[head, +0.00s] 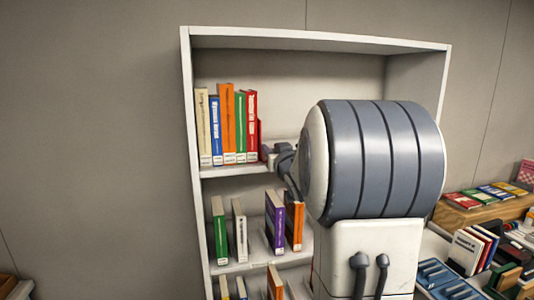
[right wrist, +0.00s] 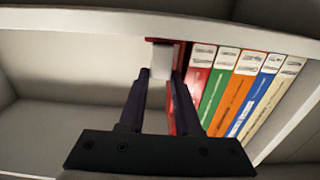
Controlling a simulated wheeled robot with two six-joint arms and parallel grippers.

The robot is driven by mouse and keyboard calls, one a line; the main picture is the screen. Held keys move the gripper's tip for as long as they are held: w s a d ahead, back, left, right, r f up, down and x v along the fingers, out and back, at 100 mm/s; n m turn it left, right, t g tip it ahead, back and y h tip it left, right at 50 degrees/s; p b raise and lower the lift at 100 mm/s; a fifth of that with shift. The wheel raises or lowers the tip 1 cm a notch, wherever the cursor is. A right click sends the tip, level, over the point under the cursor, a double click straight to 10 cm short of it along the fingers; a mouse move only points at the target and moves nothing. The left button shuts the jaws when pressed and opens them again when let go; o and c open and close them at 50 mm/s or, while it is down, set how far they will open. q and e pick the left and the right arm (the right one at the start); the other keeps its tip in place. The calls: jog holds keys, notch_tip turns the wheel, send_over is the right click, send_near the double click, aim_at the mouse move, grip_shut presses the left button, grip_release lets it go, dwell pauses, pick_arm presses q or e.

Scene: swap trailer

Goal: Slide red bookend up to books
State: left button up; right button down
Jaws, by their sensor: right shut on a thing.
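The books stand upright in a row at the left end of the upper shelf: cream (head: 202,125), blue (head: 215,130), orange (head: 227,123), green (head: 240,128) and red (head: 251,125). The red bookend (head: 260,132) shows as a thin red strip just right of the red book; in the right wrist view it (right wrist: 179,120) is partly hidden by a finger. I cannot tell if they touch. My right gripper (right wrist: 162,88) is shut on the bookend, with a pale block-like part of it between the fingertips. My left gripper is not in view.
The white bookcase (head: 318,39) has side walls and a top board around the upper shelf. The shelf below holds several books, including a purple one (head: 275,222). A cluttered surface with books and blue trays (head: 440,278) lies at the right.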

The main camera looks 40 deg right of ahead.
jog(key=c, duration=0.6)
grip_release()
jog(key=shift+s+a, duration=0.1)
jog(key=shift+s, duration=0.2)
jog(key=b+v, duration=0.3)
jog(key=v, duration=0.7)
jog(key=shift+w, duration=0.1)
